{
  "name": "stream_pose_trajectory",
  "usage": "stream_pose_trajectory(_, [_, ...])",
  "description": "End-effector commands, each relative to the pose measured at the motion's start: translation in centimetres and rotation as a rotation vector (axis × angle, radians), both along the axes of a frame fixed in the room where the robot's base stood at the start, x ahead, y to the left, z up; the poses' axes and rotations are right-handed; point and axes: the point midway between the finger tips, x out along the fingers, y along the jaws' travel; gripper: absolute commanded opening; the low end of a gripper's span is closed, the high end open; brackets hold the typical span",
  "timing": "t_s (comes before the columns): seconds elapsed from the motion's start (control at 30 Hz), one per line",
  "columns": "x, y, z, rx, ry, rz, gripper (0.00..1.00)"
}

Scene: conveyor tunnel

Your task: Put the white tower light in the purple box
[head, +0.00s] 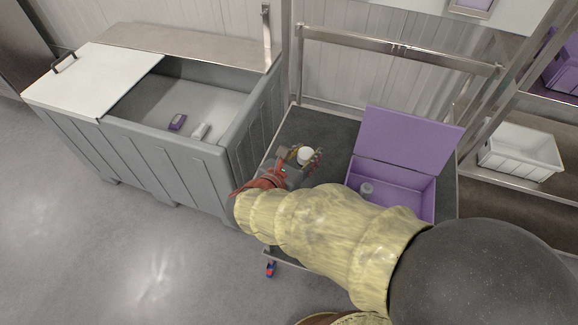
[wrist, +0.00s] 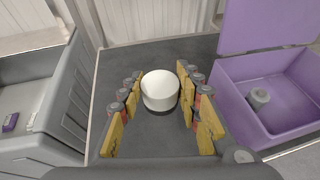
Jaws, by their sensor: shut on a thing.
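The white tower light (head: 305,154) is a short white cylinder with a round top. In the wrist view, the white tower light (wrist: 160,88) stands between the yellow and red fingers. My gripper (head: 304,160) is shut on it, above the dark cart top and left of the purple box. The purple box (head: 408,212) stands on the same top with its lid (head: 408,142) raised at the back. In the wrist view, the purple box (wrist: 232,108) is at the right, with a small grey cylinder (wrist: 259,98) inside. My arm hides part of the box's front.
A large grey bin (head: 180,158) with a half-covering white lid (head: 95,78) stands left of the cart. A purple item (head: 177,121) and a whitish item (head: 200,131) lie inside it. A shelf with a white basket (head: 520,152) is at the right. A metal rail (head: 395,48) runs behind the cart.

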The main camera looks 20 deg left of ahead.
Motion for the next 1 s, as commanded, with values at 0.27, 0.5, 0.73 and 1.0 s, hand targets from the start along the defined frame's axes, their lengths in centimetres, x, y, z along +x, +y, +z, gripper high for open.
stream_pose_trajectory(0.27, [1.5,4.1,-4.6,-0.001,0.000,0.000,0.00])
stream_pose_trajectory(0.5, [2.0,5.3,-5.8,0.001,-0.001,0.000,0.00])
stream_pose_trajectory(0.73, [2.2,5.9,-8.7,-0.002,0.001,0.000,0.00])
stream_pose_trajectory(1.0, [2.2,5.9,-9.6,0.001,-0.001,0.000,0.00])
